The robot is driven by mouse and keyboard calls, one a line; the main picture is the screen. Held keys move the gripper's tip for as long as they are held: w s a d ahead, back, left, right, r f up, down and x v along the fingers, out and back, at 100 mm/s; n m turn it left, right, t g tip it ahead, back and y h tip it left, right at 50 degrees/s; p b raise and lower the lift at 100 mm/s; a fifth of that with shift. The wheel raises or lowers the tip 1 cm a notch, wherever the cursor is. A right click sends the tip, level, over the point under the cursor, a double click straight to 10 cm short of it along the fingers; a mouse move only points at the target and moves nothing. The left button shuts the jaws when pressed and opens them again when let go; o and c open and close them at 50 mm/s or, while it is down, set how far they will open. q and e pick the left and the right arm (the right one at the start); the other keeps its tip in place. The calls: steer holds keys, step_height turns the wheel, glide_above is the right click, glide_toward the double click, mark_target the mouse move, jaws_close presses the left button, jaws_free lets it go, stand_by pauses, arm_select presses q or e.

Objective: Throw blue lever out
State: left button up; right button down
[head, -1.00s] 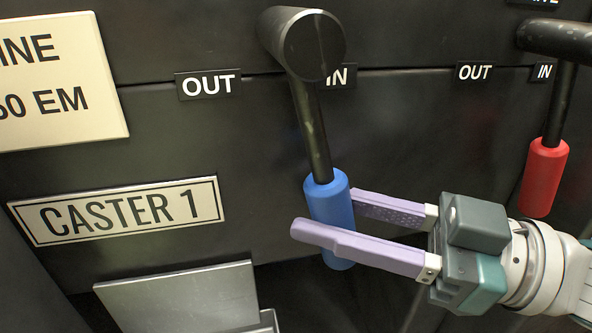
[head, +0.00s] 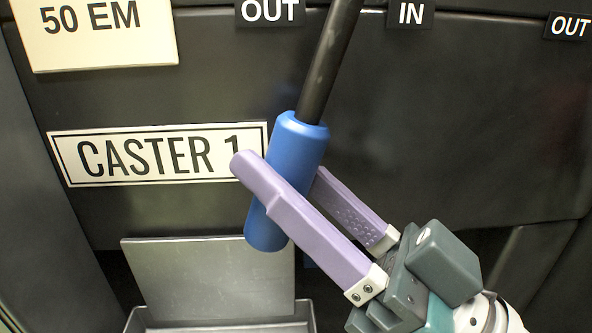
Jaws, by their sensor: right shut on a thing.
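The blue lever (head: 299,143) is a black rod with a blue cylindrical grip, its pivot above the picture. It hangs tilted, its lower end to the left, and the rod passes between the OUT sign (head: 270,10) and the IN sign (head: 411,12). My right gripper (head: 284,172) comes in from the lower right. It is shut on the blue grip, one purple finger across the front and the other behind on the right side. The near finger hides part of the grip. My left gripper is not in view.
The CASTER 1 plate (head: 155,155) is on the black panel just left of the grip. A grey metal tray (head: 215,275) juts out below it. A cream sign (head: 95,45) is at the upper left.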

stand_by(0.4)
steer(key=c, duration=0.8)
jaws_free()
steer(key=shift+a, duration=0.1)
steer(key=v, duration=1)
steer(key=shift+a+p, duration=0.1)
steer(key=shift+p, duration=0.2)
